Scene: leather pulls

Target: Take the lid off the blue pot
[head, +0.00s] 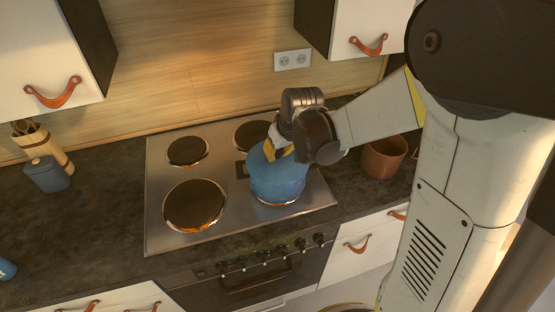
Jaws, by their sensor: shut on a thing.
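The blue pot (277,185) stands on the front right burner of the stove. Its blue lid (258,163) shows at the top left of the pot, partly covered by my gripper. My gripper (283,150) reaches down over the pot from the right and is shut at the lid's top. The fingertips and the lid's knob are mostly hidden. I cannot tell whether the lid is apart from the pot's rim. A dark handle (241,169) sticks out at the pot's left.
The steel stove (236,215) has bare burners at left and back. A brown pot (384,157) stands on the counter at right. A blue canister (46,174) and a utensil holder (55,153) stand at far left. The dark counter (100,212) left of the stove is mostly clear.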

